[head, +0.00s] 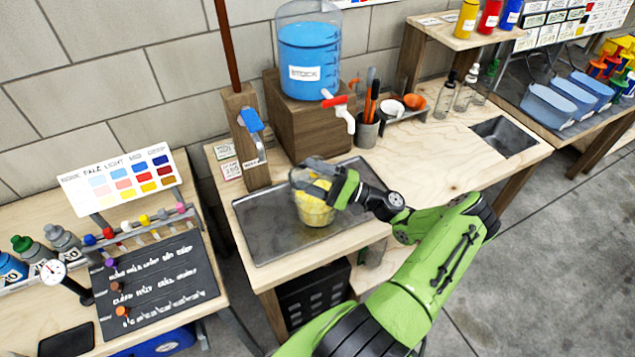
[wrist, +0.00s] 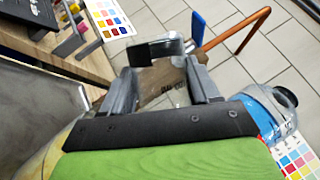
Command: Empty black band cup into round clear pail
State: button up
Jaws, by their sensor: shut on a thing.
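A round clear pail (head: 316,212) holding yellow contents stands in the shallow metal tray (head: 262,238) on the wooden bench. My gripper (head: 322,176) is at the pail's upper rim, over its opening. It is shut on a small cup, most of which my fingers hide in the head view. In the wrist view the cup's dark band and pale, clear part (wrist: 155,48) show beyond my fingers (wrist: 160,80), and the cup looks tipped over. I cannot tell whether anything is left in it. The pail's yellow edge (wrist: 45,150) shows at the lower left there.
The blue stock tank (head: 309,60) with a red-handled tap (head: 340,108) stands on a wooden block behind the pail. A post with a blue lever tap (head: 252,125) rises at the tray's left. Bench space to the right (head: 440,150) is clear.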

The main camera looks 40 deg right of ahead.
jog(key=shift+w+d+r+m+t+h, duration=0.1)
jog(key=shift+d+r+m+t+h, duration=0.2)
jog(key=shift+m, duration=0.6)
jog(key=shift+w+d+r+m+t+h, duration=0.1)
jog(key=shift+d+m+t+h, duration=0.2)
jog(key=shift+m, duration=0.6)
jog(key=shift+w+d+r+m+t+h, duration=0.15)
jog(key=shift+d+m+t+h, duration=0.2)
jog(key=shift+m, duration=0.55)
dwell(0.5)
jog(key=shift+s+a, duration=0.1)
dwell(0.6)
